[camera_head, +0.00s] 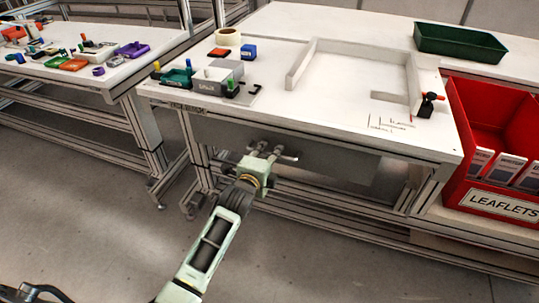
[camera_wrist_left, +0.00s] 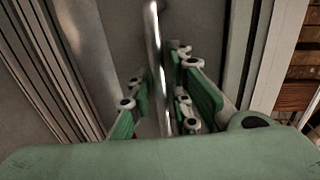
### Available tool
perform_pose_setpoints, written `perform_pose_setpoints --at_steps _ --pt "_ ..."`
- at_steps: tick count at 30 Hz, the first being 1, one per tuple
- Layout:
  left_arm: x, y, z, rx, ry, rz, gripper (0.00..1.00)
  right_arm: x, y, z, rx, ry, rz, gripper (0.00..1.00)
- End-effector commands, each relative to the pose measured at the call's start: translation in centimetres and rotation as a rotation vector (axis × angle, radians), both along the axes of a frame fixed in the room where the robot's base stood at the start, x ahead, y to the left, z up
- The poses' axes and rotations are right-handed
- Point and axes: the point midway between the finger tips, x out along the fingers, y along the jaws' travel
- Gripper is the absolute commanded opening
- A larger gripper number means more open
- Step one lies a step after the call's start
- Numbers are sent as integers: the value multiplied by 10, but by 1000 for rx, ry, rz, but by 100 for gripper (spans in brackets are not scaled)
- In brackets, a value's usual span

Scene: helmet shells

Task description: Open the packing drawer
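The packing drawer (camera_head: 335,166) is a grey front under the white worktable and looks closed. My left gripper (camera_head: 275,153) is at the left part of this front, below the table edge. In the left wrist view a shiny metal bar handle (camera_wrist_left: 154,45) runs between the green finger pads of the left gripper (camera_wrist_left: 163,100). The fingers stand apart on both sides of the bar, with small gaps visible; I see no firm grip. My right gripper does not show.
A red leaflet bin (camera_head: 455,110) stands at the right. Metal table legs flank the drawer; the floor in front is clear.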

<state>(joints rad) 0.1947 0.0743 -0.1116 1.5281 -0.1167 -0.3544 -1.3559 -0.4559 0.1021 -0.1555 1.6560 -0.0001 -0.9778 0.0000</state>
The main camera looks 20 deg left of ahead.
Motion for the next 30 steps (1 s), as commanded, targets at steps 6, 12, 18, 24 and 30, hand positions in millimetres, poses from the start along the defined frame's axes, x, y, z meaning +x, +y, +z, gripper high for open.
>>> perform_pose_setpoints --at_steps 6,12,18,24,30 --pt "0 0 0 -1 0 0 12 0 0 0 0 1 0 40" --pt "-1 0 0 -1 1 0 0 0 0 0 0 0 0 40" --pt "-1 0 0 -1 1 0 0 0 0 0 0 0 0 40" --pt "-1 0 -1 -1 1 0 0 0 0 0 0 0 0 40" --pt "3 0 -2 0 3 0 0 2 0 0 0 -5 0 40"
